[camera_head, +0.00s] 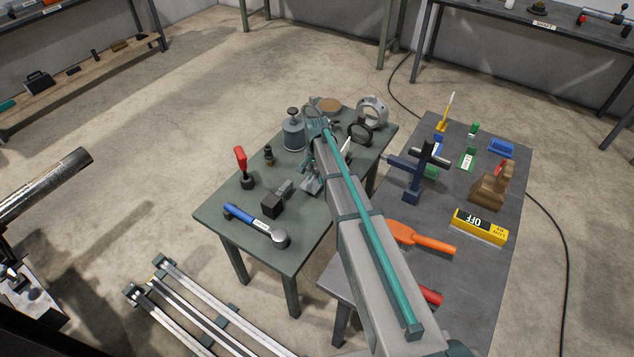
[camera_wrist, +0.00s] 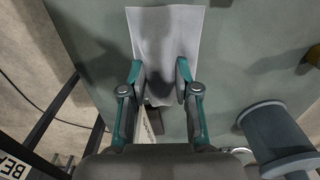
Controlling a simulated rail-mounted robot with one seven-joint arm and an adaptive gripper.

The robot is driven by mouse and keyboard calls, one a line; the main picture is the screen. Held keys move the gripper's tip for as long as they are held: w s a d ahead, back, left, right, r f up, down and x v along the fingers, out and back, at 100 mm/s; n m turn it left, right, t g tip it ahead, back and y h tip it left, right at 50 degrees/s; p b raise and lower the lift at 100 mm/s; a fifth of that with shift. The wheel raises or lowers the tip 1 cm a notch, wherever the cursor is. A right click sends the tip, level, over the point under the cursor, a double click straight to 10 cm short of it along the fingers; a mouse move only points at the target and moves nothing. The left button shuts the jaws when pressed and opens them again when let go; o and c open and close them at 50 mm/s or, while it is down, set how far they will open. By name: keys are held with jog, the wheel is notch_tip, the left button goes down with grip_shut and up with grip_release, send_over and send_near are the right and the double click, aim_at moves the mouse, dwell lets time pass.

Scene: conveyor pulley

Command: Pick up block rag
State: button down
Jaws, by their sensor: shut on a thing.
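The block rag, a pale grey flat cloth (camera_wrist: 166,30), shows at the top middle of the wrist view, over the green table top. My gripper (camera_wrist: 160,72) has its two fingers at either side of the near part of the cloth, shut on it with a gap still between the fingertips. A dark piece and a white strip show below the fingers, partly hidden by them. In the head view my arm covers the middle of the green table (camera_head: 222,208), and I cannot make out the rag there.
A dark table (camera_head: 390,290) at right holds a blue stand (camera_head: 412,180), a yellow box (camera_head: 480,226) and an orange tool (camera_head: 425,240).

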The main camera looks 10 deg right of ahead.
jog(key=s+a+r+b, duration=0.3)
jog(key=s+r, duration=0.6)
jog(key=s, duration=0.4)
jog(key=shift+a+r, duration=0.1)
